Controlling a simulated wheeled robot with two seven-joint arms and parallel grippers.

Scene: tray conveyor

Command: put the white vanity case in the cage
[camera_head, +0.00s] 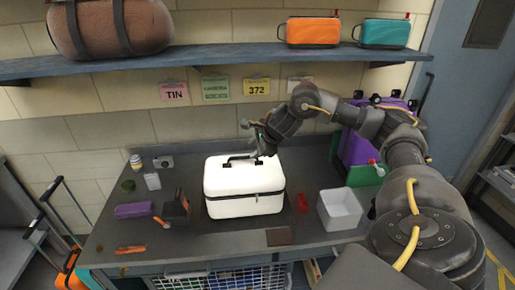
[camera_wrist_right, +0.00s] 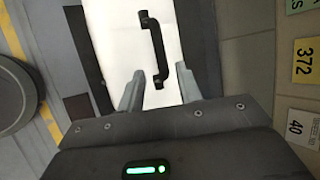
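The white vanity case (camera_head: 243,205) stands upright on the dark table, with a black seam and a black handle on its lid. In the right wrist view its white lid (camera_wrist_right: 125,40) and black handle (camera_wrist_right: 157,45) show. My right gripper (camera_head: 262,150) is above the lid at the handle. In the right wrist view its fingers (camera_wrist_right: 161,76) are apart, with the lower end of the handle between them in the picture; contact cannot be told. A wire cage (camera_head: 225,279) shows in part below the table's front edge. My left gripper is not in view.
A white bin (camera_head: 340,209) and a red item (camera_head: 302,203) are right of the case. A dark box (camera_head: 177,209), a purple case (camera_head: 133,210) and small bottles are left. A shelf (camera_head: 220,60) with bags runs above.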

